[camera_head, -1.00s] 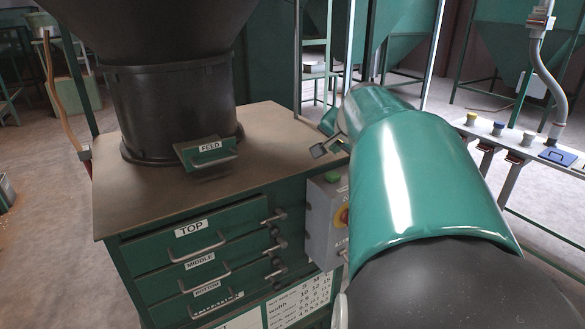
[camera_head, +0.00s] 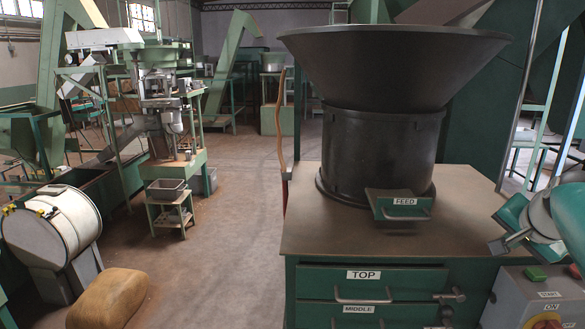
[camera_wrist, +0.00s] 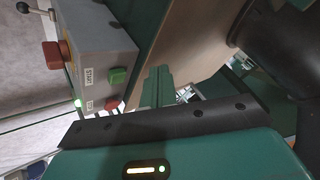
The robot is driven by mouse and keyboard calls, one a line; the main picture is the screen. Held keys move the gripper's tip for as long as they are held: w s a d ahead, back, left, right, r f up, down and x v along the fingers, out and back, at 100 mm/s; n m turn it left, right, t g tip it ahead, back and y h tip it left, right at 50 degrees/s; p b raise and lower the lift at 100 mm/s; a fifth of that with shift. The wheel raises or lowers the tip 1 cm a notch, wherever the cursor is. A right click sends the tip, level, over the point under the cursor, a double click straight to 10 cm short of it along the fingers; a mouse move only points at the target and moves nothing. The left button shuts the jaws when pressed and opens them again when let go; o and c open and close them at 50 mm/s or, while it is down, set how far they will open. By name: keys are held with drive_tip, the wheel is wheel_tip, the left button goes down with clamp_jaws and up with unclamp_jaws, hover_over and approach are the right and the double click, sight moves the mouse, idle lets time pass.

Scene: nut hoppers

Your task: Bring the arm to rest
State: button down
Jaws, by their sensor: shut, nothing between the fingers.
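My gripper (camera_head: 500,243) shows at the right edge of the head view. It is shut and empty, in front of the right end of the cabinet top and above the control box. My green arm (camera_head: 565,220) runs out of the picture on the right. In the wrist view the green housing of my wrist fills the bottom, and the control box (camera_wrist: 100,60) shows at upper left. Most of my arm is out of view.
The green cabinet (camera_head: 375,270) has drawers labelled TOP and MIDDLE and carries a dark hopper (camera_head: 385,130) with a FEED handle (camera_head: 400,205). The control box (camera_head: 530,300) stands close below my gripper. Open floor (camera_head: 235,235) lies left; a white drum (camera_head: 55,225) and tan sack (camera_head: 110,298) stand beyond.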

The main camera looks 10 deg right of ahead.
drive_tip(key=a+f+n+y, duration=0.1)
drive_tip(key=a+f+n, duration=0.15)
drive_tip(key=a, duration=0.65)
drive_tip(key=a+f+n+y, duration=0.2)
drive_tip(key=a+n, duration=0.2)
drive_tip(key=a, duration=0.5)
drive_tip(key=s+a+f+n+g, duration=0.1)
drive_tip(key=s+a+f+n, duration=0.2)
drive_tip(key=a, duration=0.4)
drive_tip(key=s+a+f+n+g+y, duration=0.1)
drive_tip(key=s+a+f+n, duration=0.3)
drive_tip(key=s+a+f, duration=0.1)
drive_tip(key=s+a, duration=0.1)
drive_tip(key=a, duration=0.1)
drive_tip(key=shift+a, duration=0.35)
drive_tip(key=shift+d+f, duration=0.1)
drive_tip(key=shift+d, duration=0.05)
